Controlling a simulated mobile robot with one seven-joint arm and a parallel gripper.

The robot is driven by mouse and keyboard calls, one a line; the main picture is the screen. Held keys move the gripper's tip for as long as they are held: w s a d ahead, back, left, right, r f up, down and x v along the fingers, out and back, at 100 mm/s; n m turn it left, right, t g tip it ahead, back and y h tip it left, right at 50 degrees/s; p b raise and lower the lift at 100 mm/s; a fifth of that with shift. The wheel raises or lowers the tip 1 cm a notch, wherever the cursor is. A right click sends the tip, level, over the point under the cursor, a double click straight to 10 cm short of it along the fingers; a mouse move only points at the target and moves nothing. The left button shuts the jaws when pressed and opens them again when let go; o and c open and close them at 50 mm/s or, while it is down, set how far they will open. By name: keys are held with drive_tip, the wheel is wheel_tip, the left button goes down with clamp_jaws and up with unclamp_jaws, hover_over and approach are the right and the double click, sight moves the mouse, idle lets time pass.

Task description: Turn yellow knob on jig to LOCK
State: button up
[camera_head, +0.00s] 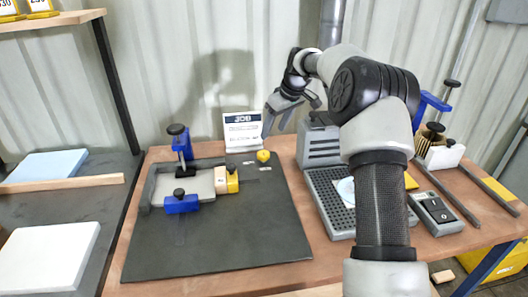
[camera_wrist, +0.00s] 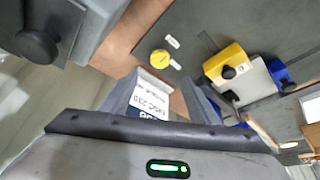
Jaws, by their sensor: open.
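The yellow knob (camera_head: 263,156) stands at the back right corner of the dark mat, right of the jig (camera_head: 150,187). In the wrist view the knob (camera_wrist: 160,58) is a round yellow cap with two small white labels beside it; their print is too small to read, and I cannot tell which way the knob points. The jig has blue clamps with black knobs and a yellow block (camera_head: 233,181) at its right side. My gripper (camera_head: 292,115) is open and empty, above and behind the knob, apart from it. Its fingers (camera_wrist: 157,88) also show in the wrist view.
A white JOB card (camera_head: 242,131) stands behind the knob, near my gripper. A grey machine with a perforated tray (camera_head: 334,215) stands right of the mat. A switch box (camera_head: 436,214) and rods lie farther right. The front of the mat (camera_head: 215,240) is clear.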

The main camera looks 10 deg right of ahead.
sight(264, 153)
drive_tip(key=x, duration=1.2)
drive_tip(key=shift+f+b, duration=0.2)
drive_tip(key=shift+b, duration=0.1)
drive_tip(key=c, duration=1)
